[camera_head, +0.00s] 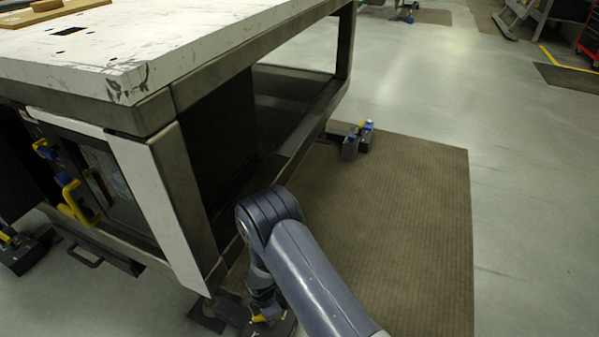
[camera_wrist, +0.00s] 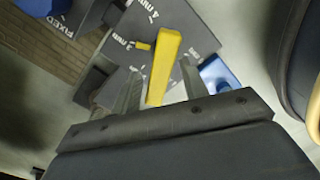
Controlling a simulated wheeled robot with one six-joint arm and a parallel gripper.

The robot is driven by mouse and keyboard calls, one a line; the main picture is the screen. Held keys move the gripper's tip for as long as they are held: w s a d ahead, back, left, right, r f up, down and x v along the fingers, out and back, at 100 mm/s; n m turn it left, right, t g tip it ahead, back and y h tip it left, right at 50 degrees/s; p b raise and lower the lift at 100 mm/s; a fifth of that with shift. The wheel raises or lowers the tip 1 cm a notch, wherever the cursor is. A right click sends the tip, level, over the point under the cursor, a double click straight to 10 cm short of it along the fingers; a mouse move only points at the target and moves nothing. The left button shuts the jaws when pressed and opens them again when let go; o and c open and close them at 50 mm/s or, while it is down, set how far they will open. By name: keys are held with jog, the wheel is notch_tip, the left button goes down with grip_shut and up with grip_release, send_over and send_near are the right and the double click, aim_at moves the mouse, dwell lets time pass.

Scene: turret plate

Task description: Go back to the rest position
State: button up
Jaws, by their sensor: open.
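My gripper (camera_wrist: 159,68) is open in the wrist view, with one finger on each side of a yellow lever (camera_wrist: 166,62). The fingers look apart from the lever, though the gap in depth is hard to judge. The lever stands on a dark grey turret plate (camera_wrist: 142,18) with white marks such as "4 mm" and "3 mm". Nothing is held. In the head view my arm reaches down beside the workbench's near corner, and I cannot make out the gripper there.
A large workbench (camera_head: 215,45) with a scuffed white top and dark metal frame fills the left of the head view. Yellow handles (camera_head: 75,203) stick out from its front. A brown mat (camera_head: 410,220) lies on the floor to the right, with open floor (camera_head: 535,190) beyond.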

jog(key=n+p, duration=0.1)
jog(key=n, duration=0.2)
jog(key=shift+n, duration=0.3)
dwell(0.4)
